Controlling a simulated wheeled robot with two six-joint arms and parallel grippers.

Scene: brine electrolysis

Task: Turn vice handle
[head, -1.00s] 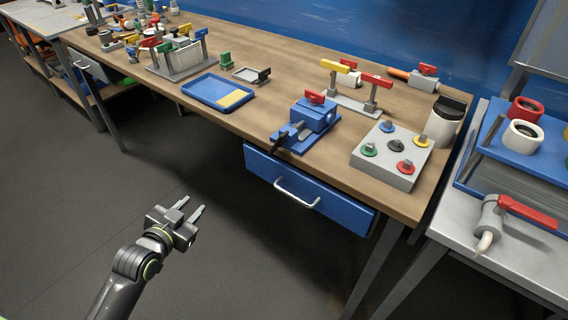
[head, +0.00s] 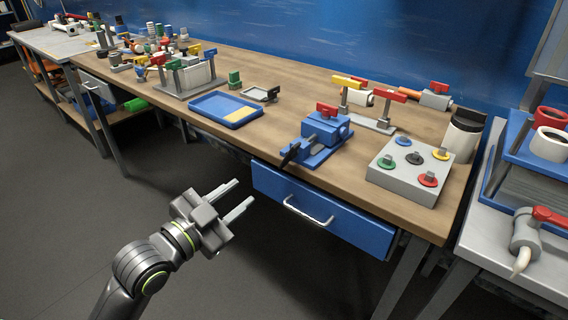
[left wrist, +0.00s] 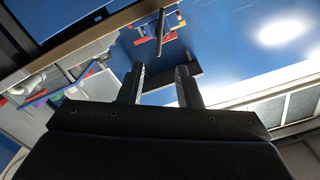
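The blue vice (head: 322,135) stands at the front edge of the wooden bench, with a red piece (head: 327,109) on top. Its dark handle (head: 290,154) sticks out at the front, over the bench edge. My left gripper (head: 244,196) is open and empty, in the air in front of the bench, lower and to the left of the vice. Its two fingers also show apart in the left wrist view (left wrist: 160,88), with nothing between them. My right gripper is in neither view.
A blue drawer (head: 320,215) with a metal handle sits under the vice. A grey button box (head: 410,172) stands right of the vice, and a blue tray (head: 225,109) lies to its left. The floor left of my arm is clear.

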